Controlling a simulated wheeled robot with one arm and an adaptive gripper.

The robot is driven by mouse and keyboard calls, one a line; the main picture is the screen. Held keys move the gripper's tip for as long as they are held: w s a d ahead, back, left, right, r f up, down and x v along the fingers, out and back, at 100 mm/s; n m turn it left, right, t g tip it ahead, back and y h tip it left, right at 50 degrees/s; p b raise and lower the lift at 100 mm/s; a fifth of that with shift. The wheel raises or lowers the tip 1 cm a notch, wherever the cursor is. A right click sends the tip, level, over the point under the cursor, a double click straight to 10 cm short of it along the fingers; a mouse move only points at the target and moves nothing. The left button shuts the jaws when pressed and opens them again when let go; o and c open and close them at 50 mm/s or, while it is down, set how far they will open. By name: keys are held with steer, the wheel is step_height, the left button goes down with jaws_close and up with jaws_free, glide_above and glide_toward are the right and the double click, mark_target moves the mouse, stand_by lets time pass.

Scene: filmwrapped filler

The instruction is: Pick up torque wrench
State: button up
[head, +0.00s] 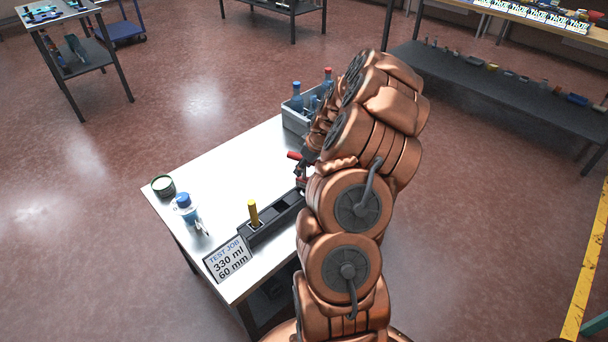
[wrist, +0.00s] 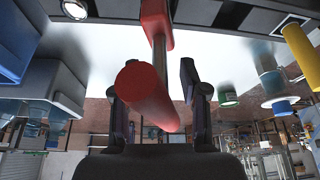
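The torque wrench (wrist: 140,95) has a red grip, a metal shaft and a second red part. In the wrist view its grip end faces the camera, and it runs up toward a dark holder. My gripper (wrist: 158,95) has its two dark fingers spread, one on each side of the wrench; firm contact is not visible. In the head view a red end of the wrench (head: 294,155) shows just left of my gripper (head: 303,172). My arm hides much of the gripper and wrench there.
The metal table (head: 215,170) holds a black rack (head: 272,217) with a yellow-topped piece (head: 254,212), a sign (head: 228,260), a blue-capped bottle (head: 184,207), a green tin (head: 163,186) and a grey bin (head: 294,119) of bottles. The table's middle left is clear.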

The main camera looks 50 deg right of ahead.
jaws_close()
steer(key=shift+r, duration=0.15)
stand_by(0.4)
